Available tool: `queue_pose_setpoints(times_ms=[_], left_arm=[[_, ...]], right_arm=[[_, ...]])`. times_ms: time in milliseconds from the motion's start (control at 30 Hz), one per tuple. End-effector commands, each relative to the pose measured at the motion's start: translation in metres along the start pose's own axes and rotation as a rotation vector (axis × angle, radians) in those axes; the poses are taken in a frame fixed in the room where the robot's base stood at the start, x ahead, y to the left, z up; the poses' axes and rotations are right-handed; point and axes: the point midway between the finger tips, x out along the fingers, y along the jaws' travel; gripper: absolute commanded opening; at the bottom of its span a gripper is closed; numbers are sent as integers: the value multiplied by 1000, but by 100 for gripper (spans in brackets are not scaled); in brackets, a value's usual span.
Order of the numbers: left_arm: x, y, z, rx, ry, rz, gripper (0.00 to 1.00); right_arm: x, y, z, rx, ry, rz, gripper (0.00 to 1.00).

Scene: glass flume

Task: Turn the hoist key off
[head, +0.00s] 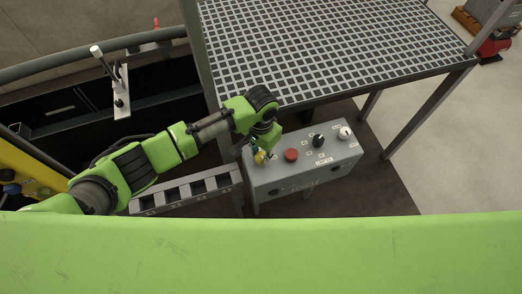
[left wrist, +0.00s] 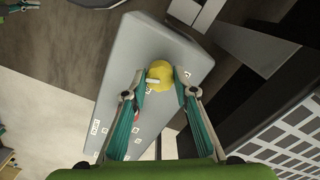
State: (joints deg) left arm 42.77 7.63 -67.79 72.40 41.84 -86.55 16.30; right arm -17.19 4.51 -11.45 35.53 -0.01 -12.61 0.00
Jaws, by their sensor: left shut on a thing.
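The grey control box (head: 282,183) stands below the grated platform in the head view. At the left end of its top is a yellow round switch, which I take for the hoist key (left wrist: 161,72); a small pale bar shows on it. My left gripper (head: 261,151) reaches down to it from above. In the left wrist view the two teal fingers of my left gripper (left wrist: 160,84) are closed on either side of the yellow piece. The key's exact angle is hard to tell, and the fingers partly hide it in the head view. My right gripper is not in view.
On the same box are a red button (head: 291,154), a black knob (head: 318,141) and a white knob (head: 345,132). The grated platform (head: 330,45) overhangs behind the box. A grey slotted rack (head: 187,191) lies left of it, under my left arm.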

Motion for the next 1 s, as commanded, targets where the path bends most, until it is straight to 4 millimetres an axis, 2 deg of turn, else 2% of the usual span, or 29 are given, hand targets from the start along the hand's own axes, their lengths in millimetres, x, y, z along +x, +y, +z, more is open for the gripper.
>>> queue_pose_setpoints(times_ms=[400, 700, 1000], left_arm=[[-2, 0, -1, 282, 3, 0, 5], [-1, 0, -1, 362, 4, -1, 5], [-1, 0, -2, 372, 4, -1, 5]], right_arm=[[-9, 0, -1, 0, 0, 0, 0], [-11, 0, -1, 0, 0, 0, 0], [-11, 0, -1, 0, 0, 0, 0]])
